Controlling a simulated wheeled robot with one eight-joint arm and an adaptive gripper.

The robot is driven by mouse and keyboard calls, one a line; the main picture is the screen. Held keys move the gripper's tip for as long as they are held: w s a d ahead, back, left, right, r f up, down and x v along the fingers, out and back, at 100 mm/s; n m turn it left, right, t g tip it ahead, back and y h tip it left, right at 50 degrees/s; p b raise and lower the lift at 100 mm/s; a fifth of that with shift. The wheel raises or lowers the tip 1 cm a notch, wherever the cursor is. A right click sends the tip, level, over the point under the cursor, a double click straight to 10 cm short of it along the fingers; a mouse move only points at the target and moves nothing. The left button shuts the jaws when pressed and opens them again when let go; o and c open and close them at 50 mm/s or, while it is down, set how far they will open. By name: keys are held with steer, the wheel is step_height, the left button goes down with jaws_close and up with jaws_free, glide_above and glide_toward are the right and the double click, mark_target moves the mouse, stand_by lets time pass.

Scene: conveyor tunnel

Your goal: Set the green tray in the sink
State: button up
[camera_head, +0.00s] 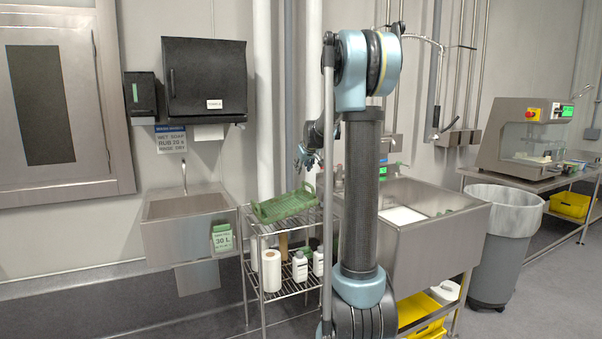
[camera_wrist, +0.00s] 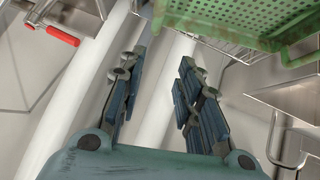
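The green tray (camera_head: 284,206), perforated and with raised sides, sits a little askew on top of the wire rack (camera_head: 262,231). In the wrist view the tray (camera_wrist: 245,20) fills the upper right, beyond the fingers. My gripper (camera_head: 308,158) is above the tray's far right part, apart from it. In the wrist view my gripper (camera_wrist: 165,75) is open, with nothing between its fingers. A large steel sink (camera_head: 436,252) stands right of the rack, partly hidden behind my arm. A small steel wall sink (camera_head: 187,237) is left of the rack.
A paper roll (camera_head: 271,270) and white bottles (camera_head: 300,267) stand on the rack's lower shelf. A white board-like item (camera_head: 401,216) lies in the large sink. A grey bin (camera_head: 500,250) stands right of it. Black dispensers (camera_head: 205,80) hang above the small sink.

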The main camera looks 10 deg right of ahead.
steer(key=a+v, duration=0.1)
steer(key=v, duration=0.8)
steer(key=s+f+m+g, duration=0.1)
steer(key=s+f, duration=0.7)
steer(key=s, duration=0.8)
steer(key=s+d+f+m+g, duration=0.1)
steer(key=s+f+g, duration=0.2)
steer(key=s+f, duration=0.6)
steer(key=s+d+f+m+g+h, duration=0.1)
steer(key=s+f, duration=0.8)
steer(key=s, duration=1.4)
steer(key=shift+s+f+m+g, duration=0.25)
steer(key=shift+m+g, duration=0.35)
steer(key=shift+g, duration=0.4)
steer(key=shift+w+f, duration=0.15)
steer(key=shift+w, duration=0.35)
